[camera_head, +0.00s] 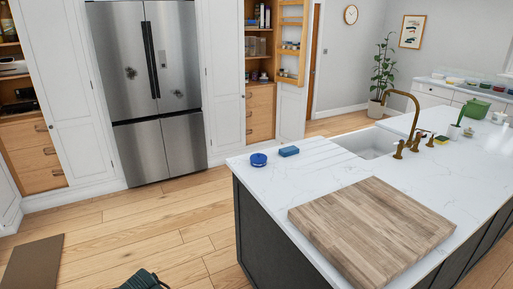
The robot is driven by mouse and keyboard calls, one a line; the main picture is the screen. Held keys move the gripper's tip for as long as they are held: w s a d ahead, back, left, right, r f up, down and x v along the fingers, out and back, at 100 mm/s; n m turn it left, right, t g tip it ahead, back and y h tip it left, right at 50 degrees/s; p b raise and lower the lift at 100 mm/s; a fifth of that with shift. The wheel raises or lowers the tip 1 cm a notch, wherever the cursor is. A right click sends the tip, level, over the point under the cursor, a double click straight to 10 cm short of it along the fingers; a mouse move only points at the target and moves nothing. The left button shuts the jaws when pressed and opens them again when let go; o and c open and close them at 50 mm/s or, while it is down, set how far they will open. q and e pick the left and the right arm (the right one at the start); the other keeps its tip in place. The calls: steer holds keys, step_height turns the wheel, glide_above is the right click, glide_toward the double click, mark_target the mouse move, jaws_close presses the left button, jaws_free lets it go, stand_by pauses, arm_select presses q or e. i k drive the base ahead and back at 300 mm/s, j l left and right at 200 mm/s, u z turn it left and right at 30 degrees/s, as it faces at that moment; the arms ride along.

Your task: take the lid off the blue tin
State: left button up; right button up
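A small round blue tin (258,159) stands on the near left corner of the white marble island counter. Its top looks covered, but it is too small to tell how the lid sits. Neither of my grippers is in view.
A blue block-like item (289,151) lies just right of the tin. A thick wooden board (372,230) covers the front of the island counter (300,175). A sink (367,143) with a brass faucet (408,125) is behind. A dark green item (142,281) and brown mat (33,262) are on the floor.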

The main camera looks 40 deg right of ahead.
mark_target(258, 158)
steer(key=i+z, duration=0.4)
steer(key=i+j+z, duration=0.1)
steer(key=z, duration=0.3)
steer(key=i+j+z, duration=0.2)
steer(key=z, duration=0.2)
steer(key=i+j+z, duration=0.3)
steer(key=z, duration=0.15)
steer(key=i+j+z, duration=0.2)
steer(key=j+z, duration=0.2)
steer(key=i+j+z, duration=0.2)
steer(key=j+z, duration=0.15)
steer(key=j, duration=0.3)
steer(key=i+j+z, duration=0.1)
steer(key=j+z, duration=0.3)
steer(key=j, duration=0.3)
steer(key=j+z, duration=0.35)
steer(key=j, duration=0.35)
